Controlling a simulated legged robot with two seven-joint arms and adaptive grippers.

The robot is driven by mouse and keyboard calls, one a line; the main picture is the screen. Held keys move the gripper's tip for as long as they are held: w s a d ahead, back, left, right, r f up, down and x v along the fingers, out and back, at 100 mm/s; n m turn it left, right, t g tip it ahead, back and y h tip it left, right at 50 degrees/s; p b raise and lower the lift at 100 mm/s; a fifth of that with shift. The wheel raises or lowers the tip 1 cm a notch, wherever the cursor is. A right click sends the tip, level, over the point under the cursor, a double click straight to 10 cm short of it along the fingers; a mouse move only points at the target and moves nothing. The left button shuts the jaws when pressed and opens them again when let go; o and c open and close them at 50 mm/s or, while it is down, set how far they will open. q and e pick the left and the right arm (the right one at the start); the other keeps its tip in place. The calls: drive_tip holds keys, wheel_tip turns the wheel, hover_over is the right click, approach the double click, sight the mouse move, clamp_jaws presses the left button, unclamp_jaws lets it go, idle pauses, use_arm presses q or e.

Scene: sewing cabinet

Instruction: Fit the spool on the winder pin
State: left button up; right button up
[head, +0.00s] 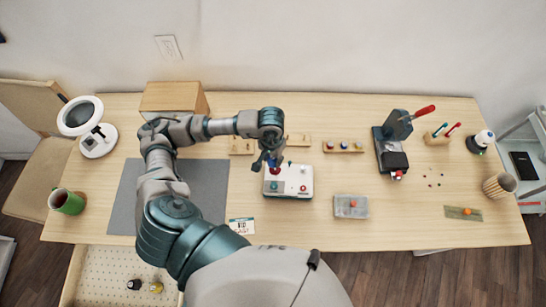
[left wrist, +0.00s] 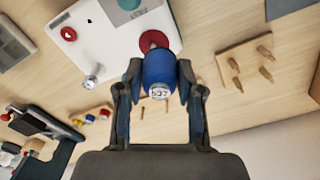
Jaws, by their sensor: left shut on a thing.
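My left gripper (head: 264,162) is over the left back part of a white winder box (head: 299,174). In the left wrist view the gripper (left wrist: 158,92) is shut on a blue spool (left wrist: 159,68), its pale numbered end facing the camera. The spool is just in front of a red disc (left wrist: 153,38) on the winder box (left wrist: 100,45); whether they touch I cannot tell. A silver post (left wrist: 92,76) and a red knob (left wrist: 68,34) also stand on the box. Any pin behind the spool is hidden. My right gripper is not in view.
Behind the winder are a wooden peg board (head: 242,146) and a rack of small spools (head: 343,148). A dark machine (head: 390,150) with a red handle stands to the right. A grey mat (head: 210,205) lies left. A grey block (head: 350,206) is front right.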

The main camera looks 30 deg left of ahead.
use_arm(q)
drive_tip(key=shift+d+f+b, duration=0.1)
drive_tip(key=shift+d+b, duration=0.2)
drive_tip(key=shift+d, duration=0.1)
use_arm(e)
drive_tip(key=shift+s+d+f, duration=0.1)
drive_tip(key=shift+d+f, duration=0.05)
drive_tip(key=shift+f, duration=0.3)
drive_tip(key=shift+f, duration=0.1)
use_arm(q)
drive_tip(key=shift+a+f, duration=0.1)
drive_tip(key=shift+a, duration=0.1)
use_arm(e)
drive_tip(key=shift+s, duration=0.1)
use_arm(q)
drive_tip(key=shift+d+f+b, duration=0.15)
drive_tip(key=shift+d+b, duration=0.15)
drive_tip(key=shift+b, duration=0.15)
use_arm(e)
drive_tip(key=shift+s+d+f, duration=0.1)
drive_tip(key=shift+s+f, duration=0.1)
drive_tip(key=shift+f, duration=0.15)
use_arm(q)
drive_tip(key=shift+d, duration=0.1)
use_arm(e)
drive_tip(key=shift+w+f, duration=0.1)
